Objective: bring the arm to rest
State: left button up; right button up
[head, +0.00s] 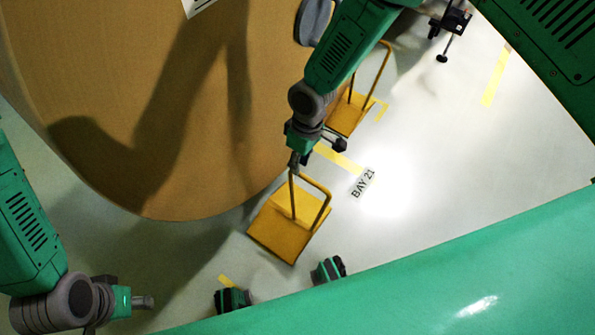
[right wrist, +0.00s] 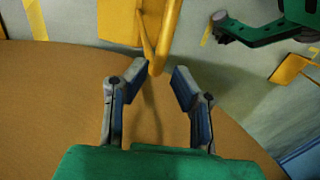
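My right arm comes in from the top in the head view, and its gripper (head: 296,160) hangs beside the big brown kraft roll, by the handle of a yellow chock (head: 280,236). In the right wrist view its two fingers (right wrist: 162,72) are apart, with the yellow handle (right wrist: 157,52) showing at the gap between the fingertips. I cannot tell whether they touch it. My left gripper (head: 142,302) is at the lower left of the head view, away from the roll and chocks; its fingers are too small to read.
The kraft roll (head: 90,80) fills the upper left and shows low in the right wrist view (right wrist: 50,110). A second yellow chock with a handle (head: 346,113) stands farther up. The pale floor is clear around the "BAY 21" label (head: 363,183).

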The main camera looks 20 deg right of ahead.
notch_tip(320, 180, up, 7)
jog(key=shift+w+d, duration=0.4)
jog(key=shift+d, duration=0.05)
